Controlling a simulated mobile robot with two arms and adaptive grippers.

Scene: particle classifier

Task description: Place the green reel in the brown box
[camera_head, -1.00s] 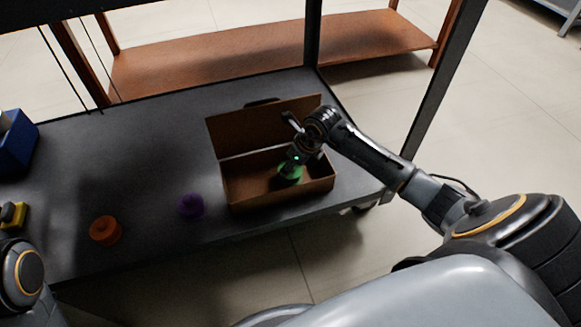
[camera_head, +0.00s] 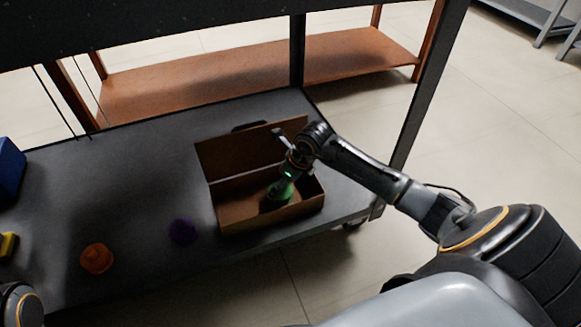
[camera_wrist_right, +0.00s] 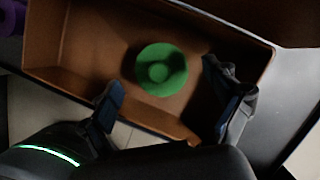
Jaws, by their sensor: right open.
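The green reel (camera_head: 279,190) is inside the open brown box (camera_head: 243,222), toward its right part. In the right wrist view the green reel (camera_wrist_right: 161,69) lies on the floor of the brown box (camera_wrist_right: 95,48), clear of both fingers. My right gripper (camera_wrist_right: 170,108) is open, with its fingers over the box on either side of the reel's near side. In the head view my right gripper (camera_head: 287,175) points down into the box and partly hides the reel. My left gripper is not in view; only part of my left arm shows at the lower left.
A purple reel (camera_head: 183,231) and an orange reel (camera_head: 97,258) stand on the dark table (camera_head: 130,185) left of the box. A blue bin (camera_head: 8,168) and a yellow object (camera_head: 8,244) are at the left edge. The box lid (camera_head: 250,150) stands open behind.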

